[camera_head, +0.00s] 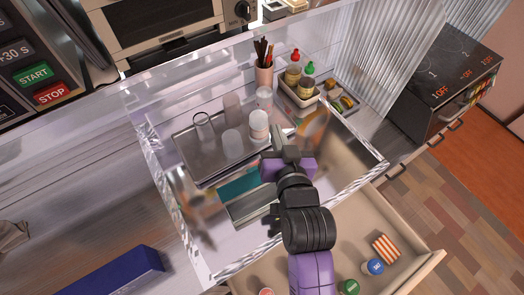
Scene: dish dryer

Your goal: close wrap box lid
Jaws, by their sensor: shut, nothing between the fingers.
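My gripper (283,147) is shut and empty, seen from above over the middle of the clear-walled dryer. A long teal and grey object (238,187) lies just left of my gripper and wrist, and it looks like the wrap box. My arm hides its right end. I cannot tell how far its lid is raised, or whether my gripper touches it. A long dark blue box (115,277) lies at the lower left, apart from my arm, partly cut off by the frame.
A metal tray (190,158) with several glasses stands left of my gripper. A utensil cup (264,77) and a bottle caddy (297,93) stand behind it. An open drawer (412,272) with small items is at the lower right. Clear walls surround the dryer.

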